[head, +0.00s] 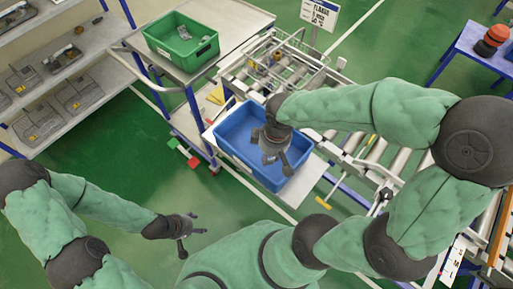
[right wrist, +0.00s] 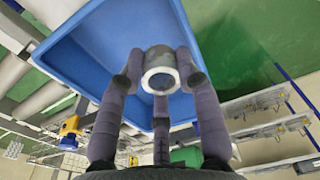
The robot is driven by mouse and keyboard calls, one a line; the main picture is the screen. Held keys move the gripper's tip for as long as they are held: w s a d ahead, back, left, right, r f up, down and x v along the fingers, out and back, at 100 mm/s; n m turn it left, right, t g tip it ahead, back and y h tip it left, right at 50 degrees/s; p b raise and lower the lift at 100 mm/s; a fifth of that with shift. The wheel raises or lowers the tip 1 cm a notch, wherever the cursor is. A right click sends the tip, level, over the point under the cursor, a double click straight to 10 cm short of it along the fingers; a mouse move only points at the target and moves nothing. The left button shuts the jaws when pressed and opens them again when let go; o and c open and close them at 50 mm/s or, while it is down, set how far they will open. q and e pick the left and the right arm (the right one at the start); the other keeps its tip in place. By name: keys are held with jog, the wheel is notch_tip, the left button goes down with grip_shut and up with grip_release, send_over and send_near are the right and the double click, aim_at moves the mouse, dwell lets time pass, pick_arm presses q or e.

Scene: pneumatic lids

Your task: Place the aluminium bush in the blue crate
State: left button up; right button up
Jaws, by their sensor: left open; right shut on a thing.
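The aluminium bush (right wrist: 160,56) is a short grey ring, seen nearly end-on in the right wrist view. The fingers of my right gripper (right wrist: 158,84) are closed around it. In the head view my right gripper (head: 273,153) is over the blue crate (head: 236,131), pointing down, and the bush cannot be made out there. The crate's blue inside (right wrist: 95,50) lies behind the bush in the right wrist view. I cannot tell how high the bush is above the crate floor. My left gripper (head: 194,237) is open and empty, low over the green floor.
A green crate (head: 160,27) with a small part stands on the trolley top behind. A wire basket (head: 318,73) sits on the roller conveyor to the right. Shelves (head: 96,47) with metal parts are at left. A blue table (head: 476,45) holds orange-and-black items.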

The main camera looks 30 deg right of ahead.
jog(key=w+d+f, duration=0.1)
jog(key=w+f, duration=0.3)
jog(key=w, duration=0.4)
jog(key=b, duration=0.2)
send_over(257, 146)
notch_tip(257, 146, down, 5)
jog(key=shift+s+r, duration=0.1)
jog(key=shift+w+f, duration=0.25)
jog(key=shift+f, duration=1.65)
jog(key=shift+f+b, duration=0.15)
jog(key=shift+b, duration=0.15)
jog(key=o, duration=1.1)
jog(key=shift+o, duration=0.2)
